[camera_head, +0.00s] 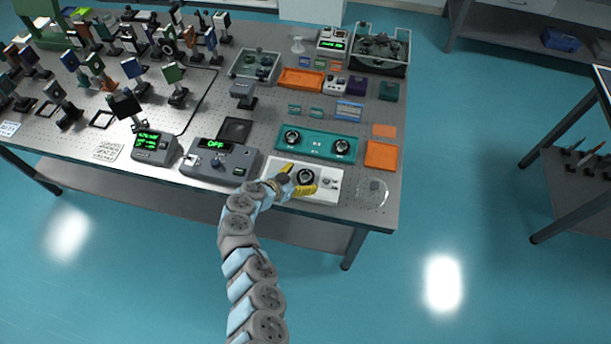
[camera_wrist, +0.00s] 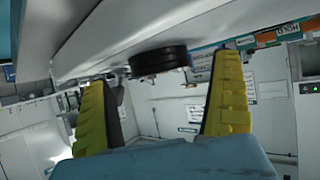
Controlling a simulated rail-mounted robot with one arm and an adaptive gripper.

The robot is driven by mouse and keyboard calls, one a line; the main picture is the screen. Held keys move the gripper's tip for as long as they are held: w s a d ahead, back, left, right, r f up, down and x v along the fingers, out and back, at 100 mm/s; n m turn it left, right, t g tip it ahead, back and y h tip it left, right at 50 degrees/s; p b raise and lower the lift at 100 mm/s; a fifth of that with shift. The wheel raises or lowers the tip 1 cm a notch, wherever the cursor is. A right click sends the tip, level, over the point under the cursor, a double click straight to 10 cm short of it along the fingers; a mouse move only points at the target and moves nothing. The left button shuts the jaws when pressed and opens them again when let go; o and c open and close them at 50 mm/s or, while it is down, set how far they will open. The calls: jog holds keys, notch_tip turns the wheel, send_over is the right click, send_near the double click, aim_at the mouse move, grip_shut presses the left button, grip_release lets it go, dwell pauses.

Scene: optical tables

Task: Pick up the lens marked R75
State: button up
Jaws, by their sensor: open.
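A black round lens (camera_head: 306,177) sits on a white tray (camera_head: 328,197) at the front edge of the optical table. My gripper (camera_head: 296,179) is open, with one yellow finger on each side of this lens. In the wrist view the lens (camera_wrist: 158,60) shows as a dark ribbed ring between the spread fingertips, near the white tray surface; neither finger clearly touches it. Two more black lenses, a left one (camera_head: 292,137) and a right one (camera_head: 341,147), sit in the teal tray (camera_head: 317,147) behind. No R75 marking is readable on any of them.
A grey control box reading OFF (camera_head: 221,163) stands left of the white tray. A clear round dish (camera_head: 373,192) and an orange tray (camera_head: 381,156) are to the right. Mounted optics crowd the table's left half. Open floor lies in front.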

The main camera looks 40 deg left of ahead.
jog(key=shift+x, duration=0.8)
jog(key=shift+w, duration=0.3)
jog(key=shift+f, duration=0.1)
jog(key=c, duration=1.3)
